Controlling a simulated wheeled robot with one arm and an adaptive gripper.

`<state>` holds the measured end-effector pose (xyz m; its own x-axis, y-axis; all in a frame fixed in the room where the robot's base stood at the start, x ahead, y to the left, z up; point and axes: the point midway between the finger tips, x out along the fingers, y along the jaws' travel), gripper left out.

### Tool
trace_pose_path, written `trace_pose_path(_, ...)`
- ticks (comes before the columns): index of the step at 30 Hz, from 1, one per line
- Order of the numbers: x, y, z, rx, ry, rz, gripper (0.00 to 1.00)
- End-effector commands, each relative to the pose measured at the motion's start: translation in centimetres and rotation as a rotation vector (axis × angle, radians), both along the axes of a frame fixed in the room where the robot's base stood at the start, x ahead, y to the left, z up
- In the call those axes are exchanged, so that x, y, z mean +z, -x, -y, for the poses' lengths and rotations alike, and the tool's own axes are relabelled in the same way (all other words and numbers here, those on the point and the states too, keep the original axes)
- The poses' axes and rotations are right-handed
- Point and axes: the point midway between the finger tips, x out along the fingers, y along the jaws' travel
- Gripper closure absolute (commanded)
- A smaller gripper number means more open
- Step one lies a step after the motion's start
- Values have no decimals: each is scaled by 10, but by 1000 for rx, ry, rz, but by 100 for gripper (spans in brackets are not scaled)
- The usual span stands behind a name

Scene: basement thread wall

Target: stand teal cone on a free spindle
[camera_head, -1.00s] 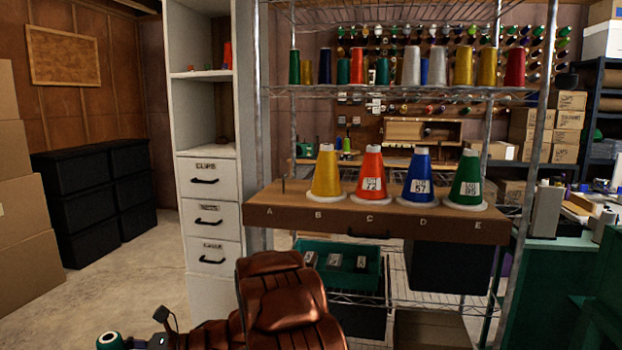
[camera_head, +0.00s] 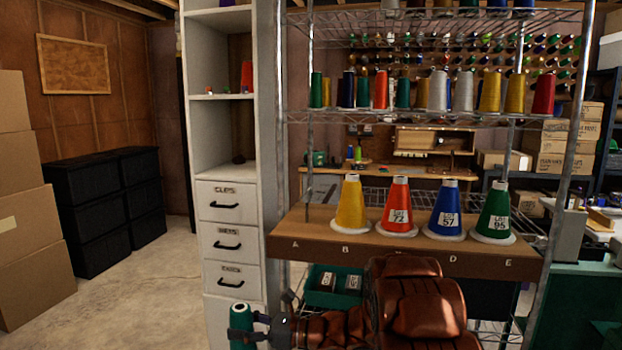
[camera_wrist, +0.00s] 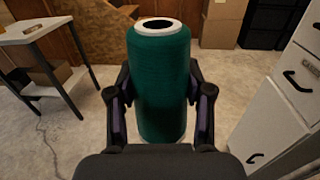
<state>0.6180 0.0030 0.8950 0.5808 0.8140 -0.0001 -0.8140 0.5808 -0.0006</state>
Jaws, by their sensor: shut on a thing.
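The teal cone (camera_head: 241,322) is held upright by my gripper (camera_head: 262,330), low at the bottom of the head view, in front of the white drawers. In the wrist view the teal cone (camera_wrist: 160,80) stands between both fingers of my gripper (camera_wrist: 158,105), its white-rimmed open top toward the camera. The wooden spindle shelf (camera_head: 400,258) is above and right of it, lettered A to E. A yellow cone (camera_head: 351,205) is at B, red (camera_head: 398,208) at C, blue (camera_head: 447,212) at D, green (camera_head: 494,213) at E. Position A bears no cone; its thin spindle is hard to make out.
The white drawer cabinet (camera_head: 228,215) stands left of the metal rack (camera_head: 571,130). A teal bin (camera_head: 330,282) sits under the spindle shelf. Black bins (camera_head: 95,210) and cartons (camera_head: 30,240) line the left side. The floor (camera_head: 165,300) between is clear. The wrist view shows a small table (camera_wrist: 40,30).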

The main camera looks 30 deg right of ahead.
Motion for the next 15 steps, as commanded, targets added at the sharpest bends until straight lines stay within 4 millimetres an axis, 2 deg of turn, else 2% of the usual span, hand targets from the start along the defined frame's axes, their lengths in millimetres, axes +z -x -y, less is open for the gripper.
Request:
trace_pose_path(1,24,0,0,-1,0,0,89)
trace_pose_path(3,38,0,0,-1,0,0,89)
trace_pose_path(15,96,-1,0,-3,-3,-4,89)
